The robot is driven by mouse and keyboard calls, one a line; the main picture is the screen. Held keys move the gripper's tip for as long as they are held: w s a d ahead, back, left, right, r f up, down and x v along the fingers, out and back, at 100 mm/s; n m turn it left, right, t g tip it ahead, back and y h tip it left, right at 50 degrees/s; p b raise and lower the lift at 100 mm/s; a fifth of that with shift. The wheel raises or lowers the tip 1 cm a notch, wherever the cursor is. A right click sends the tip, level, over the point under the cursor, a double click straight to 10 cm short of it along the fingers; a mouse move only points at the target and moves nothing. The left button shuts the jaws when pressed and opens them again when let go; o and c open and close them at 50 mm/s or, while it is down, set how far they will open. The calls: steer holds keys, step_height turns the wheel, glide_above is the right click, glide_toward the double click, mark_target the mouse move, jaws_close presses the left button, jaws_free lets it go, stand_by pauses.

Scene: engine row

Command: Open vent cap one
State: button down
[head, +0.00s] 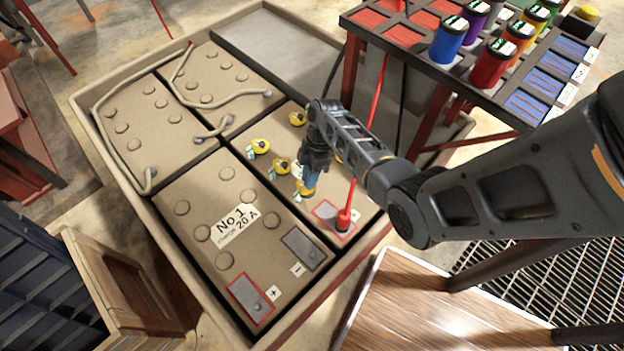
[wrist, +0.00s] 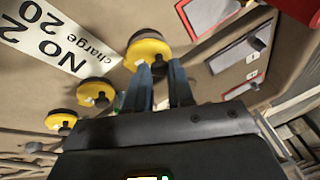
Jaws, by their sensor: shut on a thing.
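The No. 2 battery (head: 263,188) sits in a large tray and carries several round yellow vent caps with black parts. My gripper (head: 309,180) reaches down onto the yellow vent cap (head: 304,190) nearest the terminals. The cap appears seated on the battery top. Two more vent caps, one in the middle (wrist: 95,91) and one farther left (wrist: 61,121), stand in a row. I cannot read any cap number.
A red clamp (head: 344,219) with a red cable sits on a terminal close to my gripper. The No. 1 battery (head: 200,205) lies in front, with grey hoses (head: 125,150) behind it. A rack (head: 430,62) of coloured canisters stands at the back right.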

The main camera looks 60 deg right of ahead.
steer(key=w+g+b, duration=0.1)
steer(key=b, duration=0.1)
steer(key=w+g+y+b, duration=0.1)
steer(key=g+b, duration=0.1)
steer(key=shift+w+d+r+m+g, duration=0.1)
steer(key=shift+w+d+m+g, duration=0.2)
steer(key=shift+d+m, duration=0.1)
steer(key=g+b, duration=0.1)
steer(key=b, duration=0.1)
steer(key=w+g+y+b, duration=0.1)
steer(key=b, duration=0.1)
steer(key=shift+d+r, duration=0.15)
steer(key=shift+r, duration=0.1)
steer(key=c, duration=1)
jaws_free()
steer(key=shift+w+r, duration=0.1)
steer(key=shift+v, duration=3.85)
steer(key=shift+w, duration=0.1)
